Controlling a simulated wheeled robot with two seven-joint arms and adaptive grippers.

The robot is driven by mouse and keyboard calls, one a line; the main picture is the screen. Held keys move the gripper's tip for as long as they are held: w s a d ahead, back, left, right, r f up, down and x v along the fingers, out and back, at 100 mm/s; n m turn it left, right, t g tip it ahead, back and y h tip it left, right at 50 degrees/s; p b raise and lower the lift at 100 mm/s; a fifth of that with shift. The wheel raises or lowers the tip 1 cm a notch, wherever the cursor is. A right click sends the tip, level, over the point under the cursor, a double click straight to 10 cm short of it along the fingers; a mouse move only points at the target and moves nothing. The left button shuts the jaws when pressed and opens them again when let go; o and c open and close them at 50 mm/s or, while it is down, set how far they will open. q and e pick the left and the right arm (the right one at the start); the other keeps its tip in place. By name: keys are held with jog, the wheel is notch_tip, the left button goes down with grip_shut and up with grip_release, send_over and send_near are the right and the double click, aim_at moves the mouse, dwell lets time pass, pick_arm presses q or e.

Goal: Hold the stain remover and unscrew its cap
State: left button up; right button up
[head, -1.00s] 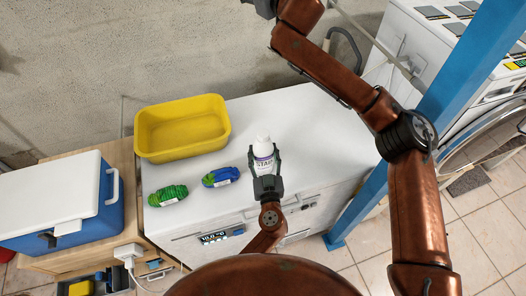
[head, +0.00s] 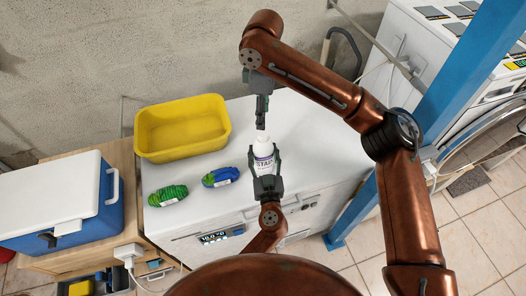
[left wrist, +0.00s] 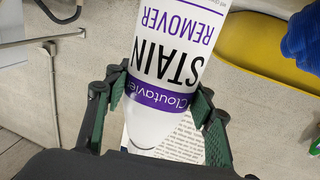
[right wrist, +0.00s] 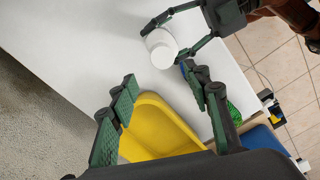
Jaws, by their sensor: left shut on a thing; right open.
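The stain remover (head: 263,155) is a white bottle with a purple band, standing upright over the white worktop. My left gripper (head: 264,163) is shut on its body from the front. In the left wrist view the labelled bottle (left wrist: 165,90) sits between the two green-padded fingers. The white cap (right wrist: 160,42) shows from above in the right wrist view, free of both grippers. My right gripper (head: 261,123) points down just above the bottle top. In the right wrist view its fingers (right wrist: 165,95) are apart and empty, with the cap beyond their tips.
A yellow tub (head: 182,155) stands at the back left of the white worktop (head: 225,205). A green bundle (head: 168,195) and a blue-green bundle (head: 220,177) lie left of the bottle. A blue and white cooler (head: 85,210) is further left. A blue post (head: 440,110) rises at right.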

aim_at(263, 133)
jog(key=shift+s+d, duration=0.1)
jog(key=shift+s, duration=0.1)
jog(key=shift+m, duration=0.3)
jog(key=m, duration=0.4)
jog(key=shift+f, duration=0.25)
jog(key=m, duration=0.5)
jog(key=shift+f, duration=0.25)
jog(key=m, duration=0.6)
jog(key=shift+f, duration=0.3)
jog(key=m, duration=0.5)
jog(key=shift+f, duration=0.2)
jog(key=m, duration=0.6)
jog(key=shift+f, duration=0.35)
jog(key=m, duration=0.3)
jog(key=shift+f, duration=0.15)
jog(key=shift+f+m, duration=0.25)
jog(key=shift+m, duration=0.45)
jog(key=shift+f, duration=2.05)
jog(key=shift+c, duration=0.7)
